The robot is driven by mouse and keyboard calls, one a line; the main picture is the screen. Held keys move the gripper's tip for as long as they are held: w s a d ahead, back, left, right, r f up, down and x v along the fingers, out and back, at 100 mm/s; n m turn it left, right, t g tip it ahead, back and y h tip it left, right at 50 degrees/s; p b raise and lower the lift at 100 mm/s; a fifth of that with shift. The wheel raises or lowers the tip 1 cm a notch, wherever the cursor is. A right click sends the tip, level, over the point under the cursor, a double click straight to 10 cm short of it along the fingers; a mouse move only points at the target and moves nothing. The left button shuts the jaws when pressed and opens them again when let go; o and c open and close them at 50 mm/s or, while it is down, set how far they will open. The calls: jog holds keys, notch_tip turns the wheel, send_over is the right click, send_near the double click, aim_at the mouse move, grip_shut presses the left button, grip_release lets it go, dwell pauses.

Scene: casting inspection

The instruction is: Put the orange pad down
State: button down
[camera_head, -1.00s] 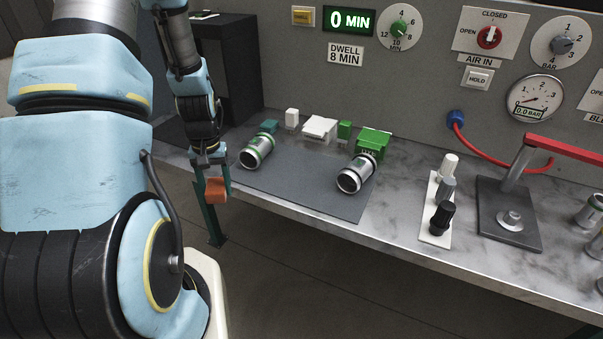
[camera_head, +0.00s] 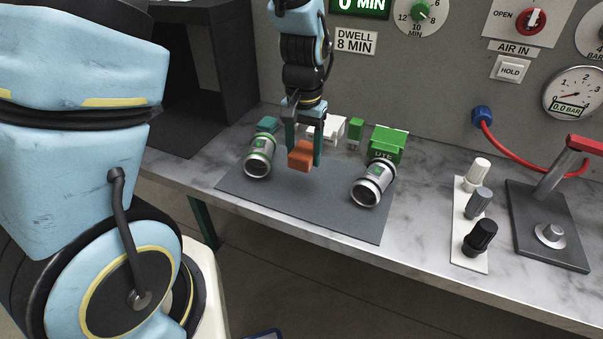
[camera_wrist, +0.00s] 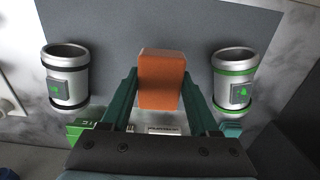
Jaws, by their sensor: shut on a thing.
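The orange pad (camera_head: 301,155) is a small block held between the two green fingers of my gripper (camera_head: 303,150). In the head view it is over the dark grey mat (camera_head: 330,213), between two silver cylinders, and seems to be above the mat; the exact gap is hard to tell. In the wrist view the pad (camera_wrist: 161,80) sits between the fingertips of my gripper (camera_wrist: 161,88), with the grey mat behind it. The gripper is shut on the pad.
Green (camera_head: 388,144), teal (camera_head: 268,125) and white blocks stand behind. The mat's front middle is clear. A strip of knobs (camera_head: 473,219) and a red-handled press (camera_head: 548,215) stand right.

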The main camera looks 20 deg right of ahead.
aim_at(303, 150)
jog(key=shift+f+p, duration=0.65)
jog(key=shift+f, duration=2.75)
jog(key=shift+c, duration=0.7)
grip_release()
jog(key=shift+f, duration=0.1)
notch_tip(303, 150, up, 12)
jog(key=b, duration=0.2)
jog(key=shift+b, duration=0.35)
jog(key=w+a+r+n+t, duration=0.1)
jog(key=a+n, duration=0.6)
jog(key=a, duration=1.8)
jog(key=shift+w+a+t, duration=0.15)
jog(key=shift+t, duration=0.15)
